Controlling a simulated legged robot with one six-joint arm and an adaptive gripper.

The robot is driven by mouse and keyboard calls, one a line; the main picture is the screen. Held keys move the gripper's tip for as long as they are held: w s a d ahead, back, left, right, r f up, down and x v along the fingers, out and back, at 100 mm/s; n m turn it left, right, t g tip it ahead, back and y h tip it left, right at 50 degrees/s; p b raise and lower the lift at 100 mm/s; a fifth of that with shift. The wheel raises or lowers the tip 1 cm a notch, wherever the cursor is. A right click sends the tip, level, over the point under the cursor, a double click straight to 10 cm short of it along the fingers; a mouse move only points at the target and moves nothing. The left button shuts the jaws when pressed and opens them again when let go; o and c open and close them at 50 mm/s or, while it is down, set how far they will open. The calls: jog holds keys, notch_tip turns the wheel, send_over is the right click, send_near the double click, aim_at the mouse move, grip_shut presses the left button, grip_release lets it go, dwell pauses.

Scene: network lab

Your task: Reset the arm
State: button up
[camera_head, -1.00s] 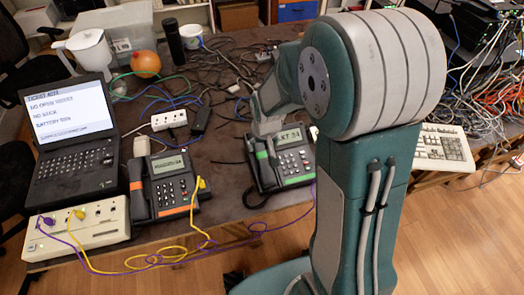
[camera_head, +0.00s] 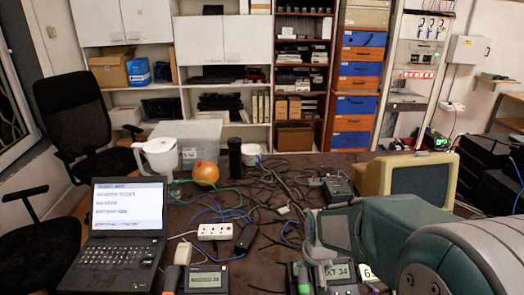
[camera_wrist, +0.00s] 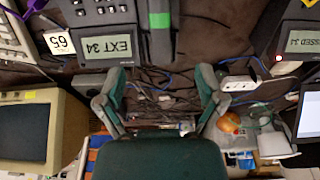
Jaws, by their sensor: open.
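My arm comes in from the lower right of the head view. My gripper (camera_head: 332,232) is over the desk there, partly hidden by the arm. In the wrist view my gripper (camera_wrist: 160,80) shows two spread grey-green fingers with nothing between them, so it is open and empty. A phone marked EXT 34 (camera_wrist: 95,50), with a green band on its handset, is beyond the fingertips and apart from them. The same phone (camera_head: 340,272) shows partly behind my arm in the head view.
A laptop (camera_head: 120,240) stands at the left of the desk. A second phone (camera_head: 207,281), a power strip (camera_head: 215,231), a white jug (camera_head: 157,157), an orange ball (camera_head: 206,173) and an old monitor (camera_head: 410,178) are around it. Tangled cables cover the middle. Shelves stand behind.

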jog(key=s+r+t, duration=0.3)
jog(key=s+r, duration=1.1)
jog(key=s, duration=0.4)
jog(key=shift+r, duration=0.3)
jog(key=shift+s, duration=0.1)
